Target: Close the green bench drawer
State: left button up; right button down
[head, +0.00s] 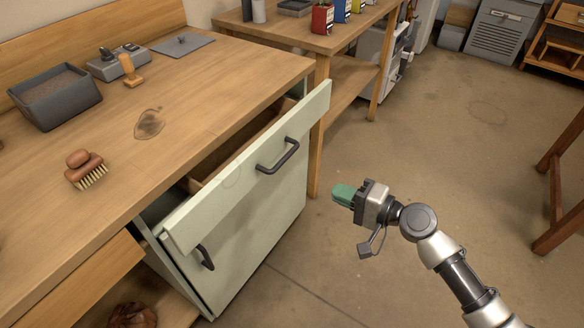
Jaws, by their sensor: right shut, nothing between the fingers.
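The pale green bench drawer (228,183) is pulled out from under the wooden bench top. Its front stands clear of the cabinet, and the brown inside shows behind it. A dark bar handle (278,158) sits on its front. My right gripper (343,194) is to the right of the drawer front, apart from it, over the floor. Its green fingertips are together with nothing between them, and they point left toward the cabinet. My left gripper is not in view.
Below the drawer is a green cabinet door (262,232) with its own dark handle (205,257). The bench top (190,118) holds a brush (85,168) and a grey bin (55,97). A second bench (310,38) stands behind. Open floor (430,130) lies to the right.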

jog(key=p, duration=0.1)
send_near(266, 158)
jog(key=a+f, duration=0.1)
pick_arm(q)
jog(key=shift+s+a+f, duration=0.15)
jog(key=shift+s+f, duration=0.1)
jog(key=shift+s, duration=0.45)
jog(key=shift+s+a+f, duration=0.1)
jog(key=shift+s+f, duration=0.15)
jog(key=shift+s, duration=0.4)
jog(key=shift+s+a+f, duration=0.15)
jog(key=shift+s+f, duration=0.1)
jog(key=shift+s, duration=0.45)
pick_arm(e)
jog(key=shift+w+a+f, duration=0.15)
jog(key=shift+w+a, duration=0.45)
jog(key=shift+w, duration=0.25)
